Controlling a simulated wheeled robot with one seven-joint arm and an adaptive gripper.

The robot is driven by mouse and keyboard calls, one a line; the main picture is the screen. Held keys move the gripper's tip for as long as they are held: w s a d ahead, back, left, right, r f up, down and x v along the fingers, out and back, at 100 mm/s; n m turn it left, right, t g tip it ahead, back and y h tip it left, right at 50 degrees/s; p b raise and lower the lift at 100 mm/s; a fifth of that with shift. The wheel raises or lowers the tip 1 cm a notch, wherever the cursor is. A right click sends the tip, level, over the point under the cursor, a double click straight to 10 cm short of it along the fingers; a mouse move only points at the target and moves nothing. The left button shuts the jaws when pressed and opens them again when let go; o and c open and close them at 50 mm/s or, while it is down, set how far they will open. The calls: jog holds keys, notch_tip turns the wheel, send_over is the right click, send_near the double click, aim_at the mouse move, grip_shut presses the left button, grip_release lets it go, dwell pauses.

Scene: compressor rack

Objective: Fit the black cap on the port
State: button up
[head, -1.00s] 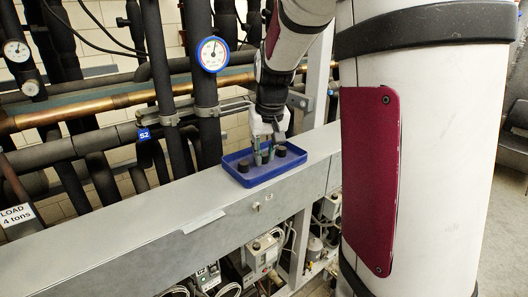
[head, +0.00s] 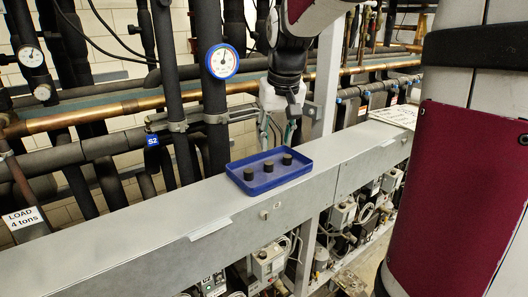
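Three short black caps, a front-left one (head: 249,174), a middle one (head: 268,167) and a back-right one (head: 287,159), stand in a row in a shallow blue tray (head: 281,182). The tray rests on the grey beam. My gripper (head: 277,143) points down just behind the tray's far edge in the head view. Its two greenish fingers look spread apart, and I see nothing between them. I cannot pick out the port in this view.
The grey beam top (head: 130,240) is clear left of the tray. Behind it run dark insulated pipes, a copper pipe (head: 110,120) and a blue-rimmed gauge (head: 223,62). A white sheet (head: 397,115) lies on the beam at right. Wiring and boxes fill the space below.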

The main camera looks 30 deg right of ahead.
jog(key=s+a+r+n+t+y, duration=0.1)
jog(key=s+a+r+n, duration=0.15)
jog(key=s+a, duration=0.65)
jog(key=s+a+f+n+t, duration=0.1)
jog(key=s+a+f, duration=0.3)
jog(key=s+a, duration=0.4)
jog(key=shift+s, duration=0.9)
jog(key=shift+o, duration=0.6)
jog(key=shift+n, duration=0.25)
